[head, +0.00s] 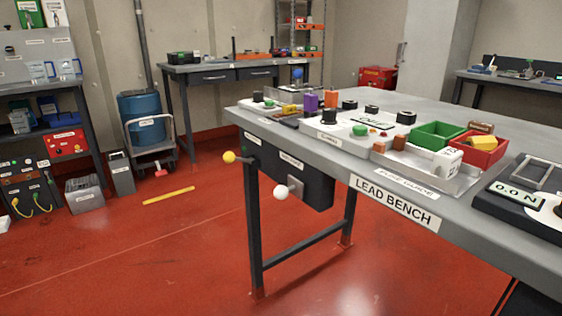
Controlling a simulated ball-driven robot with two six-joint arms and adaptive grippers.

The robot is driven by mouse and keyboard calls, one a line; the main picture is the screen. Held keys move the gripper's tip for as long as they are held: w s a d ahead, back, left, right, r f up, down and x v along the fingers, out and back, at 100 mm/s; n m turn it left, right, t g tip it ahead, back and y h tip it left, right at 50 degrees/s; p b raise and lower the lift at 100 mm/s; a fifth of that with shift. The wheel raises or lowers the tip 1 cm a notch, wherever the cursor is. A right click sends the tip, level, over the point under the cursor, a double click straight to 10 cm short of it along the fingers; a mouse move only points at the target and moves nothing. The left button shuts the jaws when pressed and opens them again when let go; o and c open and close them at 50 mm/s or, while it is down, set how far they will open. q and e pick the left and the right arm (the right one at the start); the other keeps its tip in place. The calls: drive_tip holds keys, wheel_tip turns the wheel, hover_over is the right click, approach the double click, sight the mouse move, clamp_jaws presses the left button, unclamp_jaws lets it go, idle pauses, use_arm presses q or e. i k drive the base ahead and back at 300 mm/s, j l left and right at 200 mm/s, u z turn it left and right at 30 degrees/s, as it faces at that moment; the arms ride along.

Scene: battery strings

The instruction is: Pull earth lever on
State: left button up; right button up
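The lead bench (420,195) has a dark box (318,185) mounted under its near edge. Two ball-ended levers show there. One has a yellow ball (229,157) and sticks out to the left near the bench corner. The other has a white ball (281,193) on a short arm from a grey plate (295,184) on the dark box. The labels on the bench edge and box are too small to read, so I cannot tell which lever is the earth lever. Neither of my grippers is in view.
The bench top holds a green bin (437,136), a red bin (484,152), a metal tray (440,180) and a force readout (520,195). A blue drum (141,118) stands on a trolley at the left. A yellow bar (168,195) lies on the red floor. Floor left of the bench is mostly clear.

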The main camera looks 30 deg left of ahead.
sight(229, 157)
drive_tip(key=k+u, duration=0.15)
drive_tip(key=u, duration=1.1)
